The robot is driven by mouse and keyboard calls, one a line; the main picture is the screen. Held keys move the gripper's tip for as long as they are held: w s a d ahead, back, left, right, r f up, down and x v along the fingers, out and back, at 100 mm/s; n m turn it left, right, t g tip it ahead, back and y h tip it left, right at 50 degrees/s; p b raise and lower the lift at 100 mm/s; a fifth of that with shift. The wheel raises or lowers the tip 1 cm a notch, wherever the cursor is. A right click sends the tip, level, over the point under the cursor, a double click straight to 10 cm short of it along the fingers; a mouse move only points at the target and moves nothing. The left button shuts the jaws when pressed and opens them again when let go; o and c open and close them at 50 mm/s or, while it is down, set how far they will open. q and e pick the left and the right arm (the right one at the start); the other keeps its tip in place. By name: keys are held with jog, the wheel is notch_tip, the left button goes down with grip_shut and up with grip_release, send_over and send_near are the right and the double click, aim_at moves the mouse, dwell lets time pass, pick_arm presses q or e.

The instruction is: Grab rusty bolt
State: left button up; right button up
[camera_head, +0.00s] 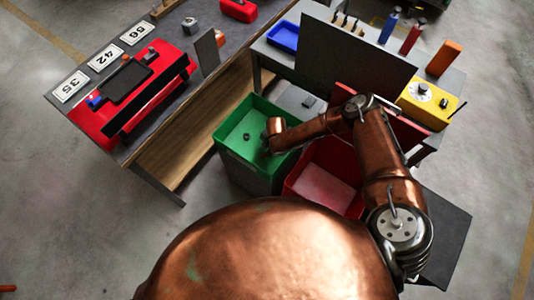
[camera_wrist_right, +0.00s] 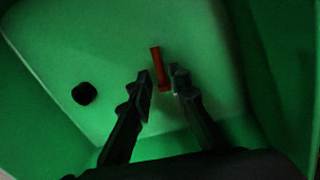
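The rusty bolt (camera_wrist_right: 157,66) is a reddish-brown rod in the green bin (camera_head: 228,152), seen in the right wrist view. My right gripper (camera_wrist_right: 160,82) is open, with its two dark fingers apart. The bolt lies between and just beyond the fingertips, with its lower end close to the right-hand finger; I cannot tell whether they touch. In the head view my right gripper (camera_head: 265,149) reaches down into the green bin, partly hidden by my arm, and the bolt cannot be made out. My left gripper is not in view.
A dark round piece (camera_wrist_right: 84,94) lies on the bin floor left of the fingers. The green bin's walls are close around my gripper. A red bin (camera_head: 325,187) stands right beside it. A table with a red kart model (camera_head: 130,85) is at left; a tool bench is behind.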

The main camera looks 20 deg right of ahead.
notch_tip(320, 180, down, 2)
jog(key=shift+w+a+f, duration=0.1)
jog(key=shift+w, duration=0.05)
jog(key=shift+c, duration=0.6)
grip_shut()
